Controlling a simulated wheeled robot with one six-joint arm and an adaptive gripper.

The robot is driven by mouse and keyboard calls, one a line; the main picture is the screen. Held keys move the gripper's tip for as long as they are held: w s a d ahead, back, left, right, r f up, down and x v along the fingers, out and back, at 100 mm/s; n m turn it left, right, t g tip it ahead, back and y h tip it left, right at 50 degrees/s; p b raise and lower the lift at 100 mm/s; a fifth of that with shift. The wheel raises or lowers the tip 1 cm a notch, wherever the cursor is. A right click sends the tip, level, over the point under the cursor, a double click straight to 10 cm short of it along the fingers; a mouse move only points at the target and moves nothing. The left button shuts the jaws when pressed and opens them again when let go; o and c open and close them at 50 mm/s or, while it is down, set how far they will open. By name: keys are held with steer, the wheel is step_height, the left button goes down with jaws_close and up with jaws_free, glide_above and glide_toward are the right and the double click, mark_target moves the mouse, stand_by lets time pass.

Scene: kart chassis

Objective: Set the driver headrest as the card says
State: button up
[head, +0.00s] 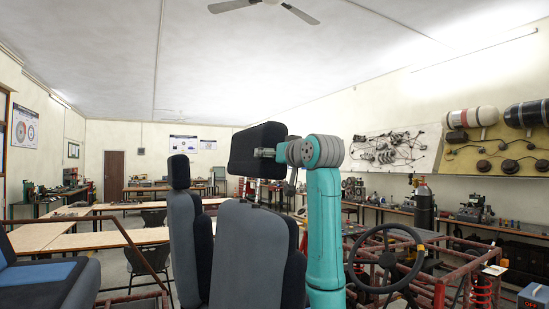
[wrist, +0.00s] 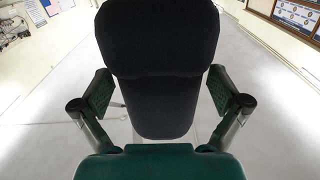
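The dark headrest (head: 250,143) stands raised and slightly tilted above the grey and black seat back (head: 247,255), with a gap between them. My gripper (head: 266,153) is at the headrest's right side on the end of my teal arm. In the wrist view the headrest (wrist: 158,45) fills the middle, between the two spread green-padded fingers of my gripper (wrist: 160,96). Narrow gaps seem to show between the pads and the headrest, so it looks open around it. No readable card shows; a small white piece (head: 495,270) on the frame may be one.
A second seat's headrest (head: 179,171) sits lower, just left. The steering wheel (head: 386,262) and red tube frame (head: 440,285) are at right. A blue seat (head: 45,280) is at lower left. Workbenches (head: 90,232) stand behind. The air above the headrest is clear.

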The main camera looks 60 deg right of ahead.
steer(key=v, duration=1.2)
stand_by(0.6)
